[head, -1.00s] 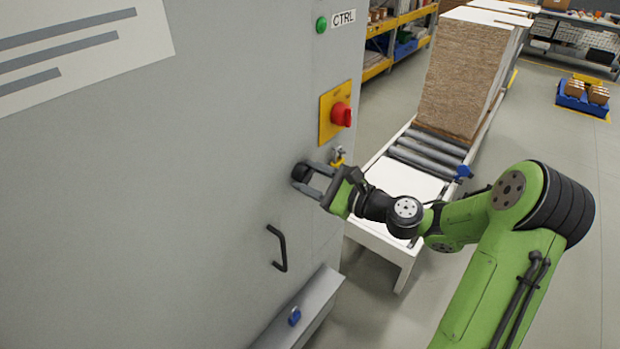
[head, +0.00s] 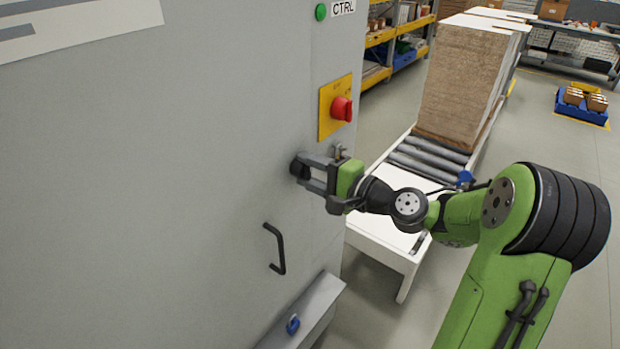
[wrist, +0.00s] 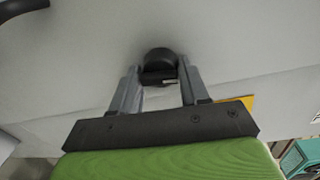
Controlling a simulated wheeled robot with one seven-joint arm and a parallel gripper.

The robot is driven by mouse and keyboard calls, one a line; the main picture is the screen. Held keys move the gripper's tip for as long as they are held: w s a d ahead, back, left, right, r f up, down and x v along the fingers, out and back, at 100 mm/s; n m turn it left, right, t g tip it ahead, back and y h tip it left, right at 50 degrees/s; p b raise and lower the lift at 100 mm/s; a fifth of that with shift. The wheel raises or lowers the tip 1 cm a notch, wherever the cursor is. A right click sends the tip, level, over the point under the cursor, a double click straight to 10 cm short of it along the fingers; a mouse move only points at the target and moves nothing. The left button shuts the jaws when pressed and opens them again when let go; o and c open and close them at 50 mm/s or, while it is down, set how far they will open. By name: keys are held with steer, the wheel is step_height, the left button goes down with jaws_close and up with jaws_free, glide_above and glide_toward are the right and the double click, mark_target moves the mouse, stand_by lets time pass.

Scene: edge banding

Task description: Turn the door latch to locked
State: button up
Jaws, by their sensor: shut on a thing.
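The door latch (head: 299,166) is a round black knob on the grey cabinet door (head: 190,190), below the red switch. In the wrist view the latch (wrist: 159,62) sits between my fingertips, with a bar across it and a small pale mark at its right. My gripper (head: 304,170) is shut on the latch, its two grey fingers one on each side; it also shows in the wrist view (wrist: 160,77). The fingers partly hide the latch in the head view.
A red rotary switch (head: 342,108) on a yellow plate and a green button (head: 321,12) are above. A black door handle (head: 275,248) is below left. A roller conveyor (head: 430,158) with stacked boards (head: 462,80) stands behind my arm at right.

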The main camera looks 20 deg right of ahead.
steer(key=shift+r+n+b, duration=0.25)
steer(key=shift+n+b, duration=0.15)
steer(key=shift+n, duration=0.2)
steer(key=shift+r, duration=0.1)
steer(key=o, duration=1)
steer(key=shift+f, duration=0.2)
steer(key=v, duration=1.5)
steer(key=shift+s+d+p, duration=0.15)
steer(key=shift+s+p, duration=0.15)
steer(key=shift+s, duration=0.05)
